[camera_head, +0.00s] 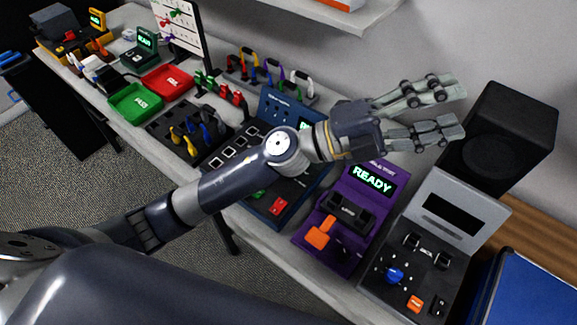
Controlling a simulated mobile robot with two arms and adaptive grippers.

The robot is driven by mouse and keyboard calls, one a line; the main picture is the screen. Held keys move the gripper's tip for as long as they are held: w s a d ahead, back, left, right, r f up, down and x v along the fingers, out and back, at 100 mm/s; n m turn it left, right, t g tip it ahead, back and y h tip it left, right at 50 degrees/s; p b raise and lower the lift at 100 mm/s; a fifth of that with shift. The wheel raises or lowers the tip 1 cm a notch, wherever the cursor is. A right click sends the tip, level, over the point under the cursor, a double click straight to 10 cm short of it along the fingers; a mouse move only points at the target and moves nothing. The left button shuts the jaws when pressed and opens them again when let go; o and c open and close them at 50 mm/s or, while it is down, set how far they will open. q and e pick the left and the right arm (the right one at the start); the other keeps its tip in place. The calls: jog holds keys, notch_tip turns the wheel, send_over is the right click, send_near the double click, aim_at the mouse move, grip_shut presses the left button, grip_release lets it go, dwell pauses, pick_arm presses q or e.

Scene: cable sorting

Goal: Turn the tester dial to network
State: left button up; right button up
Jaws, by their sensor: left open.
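The grey tester (446,225) stands at the right of the bench, with a dark blank screen on its raised back panel. Its blue dial (395,275) sits at the lower left of its dark face, with small marks around it. The marks are too small to read, so I cannot tell the dial's setting. An orange button (415,304) is to the right of and below the dial. My left gripper (460,110) is open and empty, pointing right, above and behind the testers and apart from the dial. My right gripper is not in view.
A purple device (318,255) with a READY screen stands just left of the grey tester. A black speaker (503,140) is behind it, and a blue bin (530,290) is at the right. My left arm crosses over a blue panel device (285,108). Trays and cables fill the left.

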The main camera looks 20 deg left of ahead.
pick_arm(q)
jog(key=s+d+f+m+g+y, duration=0.3)
jog(key=s+f+m+g, duration=0.1)
jog(key=f+m+g, duration=0.35)
jog(key=w+a+f+m+g+y, duration=0.1)
jog(key=a+f+m+g+y, duration=0.2)
jog(key=f+y, duration=0.5)
jog(key=w+a+f+n+t+y, duration=0.1)
jog(key=w+a+f+t+y, duration=0.3)
jog(key=a, duration=0.8)
jog(key=w+a+f+g+y, duration=0.1)
jog(key=w+a+f+y, duration=0.35)
jog(key=a, duration=0.85)
jog(key=shift+t+y, duration=0.25)
jog(key=shift+y, duration=0.7)
jog(key=f+p, duration=0.1)
jog(key=f, duration=0.1)
jog(key=f+p, duration=0.1)
jog(key=f, duration=0.2)
jog(key=f+p, duration=0.1)
jog(key=f, duration=0.1)
jog(key=shift+w+d+f, duration=0.3)
jog(key=shift+w, duration=0.05)
jog(key=shift+f+p, duration=0.35)
jog(key=shift+f, duration=0.2)
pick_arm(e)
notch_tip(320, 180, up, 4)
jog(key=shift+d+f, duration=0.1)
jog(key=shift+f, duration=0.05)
